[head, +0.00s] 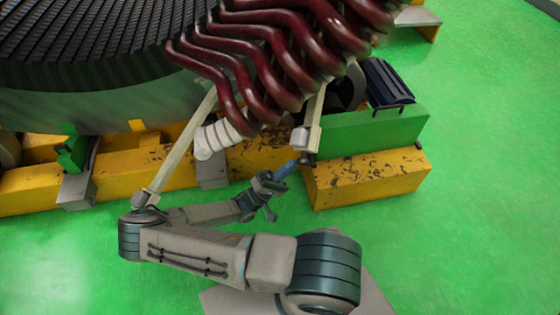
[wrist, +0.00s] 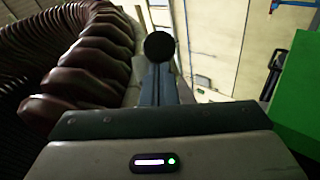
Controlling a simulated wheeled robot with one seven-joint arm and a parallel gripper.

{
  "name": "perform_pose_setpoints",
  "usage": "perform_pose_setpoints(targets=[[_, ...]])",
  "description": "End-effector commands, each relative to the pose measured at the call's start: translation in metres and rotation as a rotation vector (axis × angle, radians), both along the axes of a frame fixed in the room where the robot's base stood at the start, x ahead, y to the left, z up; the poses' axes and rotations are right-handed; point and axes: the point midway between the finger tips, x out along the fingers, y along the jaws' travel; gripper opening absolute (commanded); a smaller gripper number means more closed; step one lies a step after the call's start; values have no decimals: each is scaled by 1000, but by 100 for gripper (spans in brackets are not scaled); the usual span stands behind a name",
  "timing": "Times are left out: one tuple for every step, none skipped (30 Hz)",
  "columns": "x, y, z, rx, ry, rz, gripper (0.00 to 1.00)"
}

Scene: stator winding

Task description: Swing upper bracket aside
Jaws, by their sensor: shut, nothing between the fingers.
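The bracket is probably the cream bar (head: 315,128) hanging down from the dark red coils (head: 270,60) at the stator's right side in the head view; I cannot tell for sure that it is the upper one. A small dark knob (head: 308,158) is at its lower end. In the wrist view a round black knob (wrist: 158,46) is straight ahead of my fingertips. My gripper (head: 290,166) has blue fingers, shut and empty, pointing up and right at the knob. The fingers also show in the wrist view (wrist: 160,75). I cannot tell whether they touch the knob.
A second long cream bar (head: 184,146) slants down at the left, its lower end behind my arm. A cream cylinder (head: 222,137) lies under the coils. Yellow beams (head: 365,181) and a green block (head: 365,131) stand close right. The green floor (head: 480,240) is clear.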

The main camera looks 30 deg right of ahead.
Motion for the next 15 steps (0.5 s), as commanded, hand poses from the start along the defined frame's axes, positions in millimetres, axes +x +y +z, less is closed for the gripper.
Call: perform_pose_setpoints(targets=[[-1, 0, 0, -1, 0, 0, 0], [-1, 0, 0, -1, 0, 0, 0], [0, 0, 0, -1, 0, 0, 0], [0, 0, -1, -1, 0, 0, 0], [0, 0, -1, -1, 0, 0, 0], [0, 0, -1, 0, 0, 0, 0], [0, 0, -1, 0, 0, 0, 0], [0, 0, -1, 0, 0, 0, 0], [0, 0, -1, 0, 0, 0, 0], [0, 0, -2, 0, 0, 0, 0], [1, 1, -3, 0, -1, -1, 0], [2, 1, -4, 0, -1, -1, 0], [3, 2, -6, 1, -1, 0, 0], [5, 4, -9, 1, -1, 0, 0], [8, 6, -12, 1, -2, -1, 0]])
